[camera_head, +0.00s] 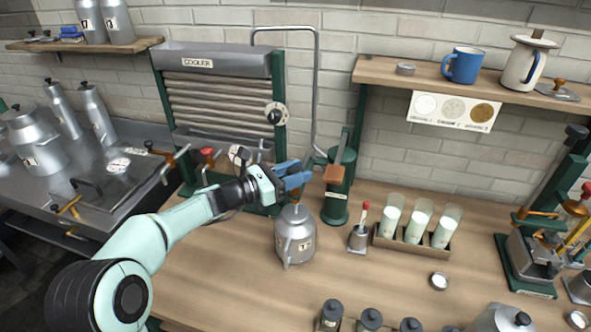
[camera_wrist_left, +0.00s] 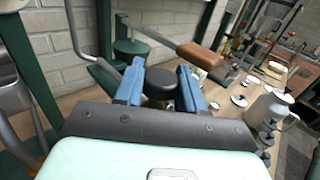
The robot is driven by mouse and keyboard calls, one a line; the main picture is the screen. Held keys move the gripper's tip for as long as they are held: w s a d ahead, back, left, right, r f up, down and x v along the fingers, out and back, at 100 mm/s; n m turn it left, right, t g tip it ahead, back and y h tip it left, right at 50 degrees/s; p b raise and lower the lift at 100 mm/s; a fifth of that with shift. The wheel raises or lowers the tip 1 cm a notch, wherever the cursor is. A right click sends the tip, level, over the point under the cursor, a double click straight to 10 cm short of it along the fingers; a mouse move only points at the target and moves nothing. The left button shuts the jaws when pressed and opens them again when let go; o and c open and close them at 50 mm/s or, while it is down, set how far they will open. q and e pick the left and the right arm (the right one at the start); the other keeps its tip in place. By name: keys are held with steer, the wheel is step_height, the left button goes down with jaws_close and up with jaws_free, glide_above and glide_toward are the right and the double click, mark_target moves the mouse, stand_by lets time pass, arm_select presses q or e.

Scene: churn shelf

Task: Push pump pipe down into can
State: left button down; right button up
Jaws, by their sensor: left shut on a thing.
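A grey metal can (camera_head: 296,240) with a small label stands upright on the wooden bench. My left gripper (camera_head: 296,179) is just above the can, with its blue fingers pointing right. In the left wrist view the fingers are shut on a dark round-topped piece (camera_wrist_left: 160,84). I cannot tell whether this is the top of the pump pipe, and its lower end is hidden. The green pump (camera_head: 337,200) with a brown-gripped lever (camera_head: 334,174) stands just right of the gripper. My right gripper is not in view.
A red-handled tool in a small pot (camera_head: 358,238) and a rack of milk glasses (camera_head: 413,247) stand to the right. The cooler (camera_head: 218,95) and a tall bent grey pipe (camera_head: 316,85) are behind. Small dark-topped jars (camera_head: 371,321) line the front edge. Bench between is clear.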

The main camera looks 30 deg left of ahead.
arm_select(q)
steer(key=shift+f, duration=0.35)
steer(key=c, duration=0.8)
jaws_free()
steer(key=shift+c, duration=0.2)
steer(key=shift+o, duration=0.6)
steer(key=shift+r, duration=0.1)
steer(key=b+v, duration=0.1)
steer(key=v, duration=1.2)
steer(key=shift+a, duration=0.2)
steer(key=shift+s, duration=0.1)
